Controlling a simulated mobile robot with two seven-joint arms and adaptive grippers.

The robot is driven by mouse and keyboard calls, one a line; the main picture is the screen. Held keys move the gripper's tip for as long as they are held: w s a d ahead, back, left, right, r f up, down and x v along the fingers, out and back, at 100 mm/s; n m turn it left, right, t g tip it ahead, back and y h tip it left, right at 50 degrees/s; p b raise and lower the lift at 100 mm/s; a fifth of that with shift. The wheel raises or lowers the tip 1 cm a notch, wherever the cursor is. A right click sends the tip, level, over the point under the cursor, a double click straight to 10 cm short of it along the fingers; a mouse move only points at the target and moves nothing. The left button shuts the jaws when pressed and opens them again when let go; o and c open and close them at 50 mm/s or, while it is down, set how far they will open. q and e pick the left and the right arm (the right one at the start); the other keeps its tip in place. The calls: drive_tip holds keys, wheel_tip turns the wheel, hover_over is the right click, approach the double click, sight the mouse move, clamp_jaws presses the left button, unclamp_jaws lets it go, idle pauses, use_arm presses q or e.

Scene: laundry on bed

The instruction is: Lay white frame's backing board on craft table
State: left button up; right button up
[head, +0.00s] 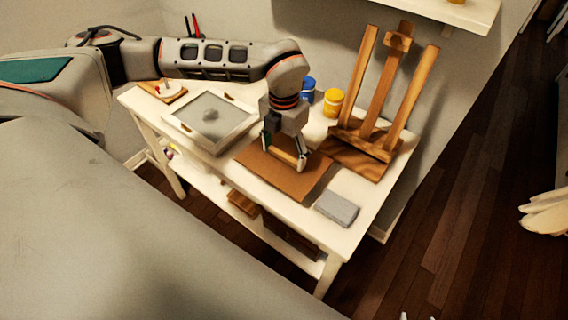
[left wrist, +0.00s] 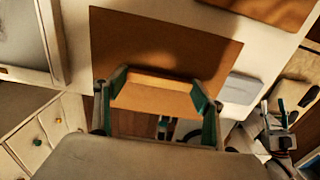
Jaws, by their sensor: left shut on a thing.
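The brown backing board (head: 262,168) lies flat, or very nearly flat, on the white craft table (head: 345,238); any small gap beneath it cannot be told. It also fills the middle of the left wrist view (left wrist: 160,50). A pale wooden bar (left wrist: 155,92) stands at the board. My left gripper (head: 285,158) points down over the board, its fingers shut on the bar's two ends. The white frame (head: 212,148) lies beside the board to the left, with small wooden clips on its rim. My right gripper (left wrist: 275,108) shows at the right of the left wrist view, apparently open and empty.
A grey block (head: 337,208) lies right of the board near the table's front edge. A wooden easel (head: 372,125) stands behind it. Blue (head: 307,90) and yellow (head: 333,102) pots stand at the back. A small wooden board (head: 172,93) lies far left.

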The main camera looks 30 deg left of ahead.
sight(284, 165)
use_arm(q)
wheel_tip(284, 165, down, 5)
drive_tip(key=shift+f, duration=0.1)
idle(0.3)
drive_tip(key=o, duration=1.2)
drive_tip(key=shift+f, duration=0.1)
drive_tip(key=shift+c, duration=0.2)
wheel_tip(284, 165, up, 12)
drive_tip(key=shift+f, duration=0.15)
drive_tip(key=shift+r+p, duration=0.3)
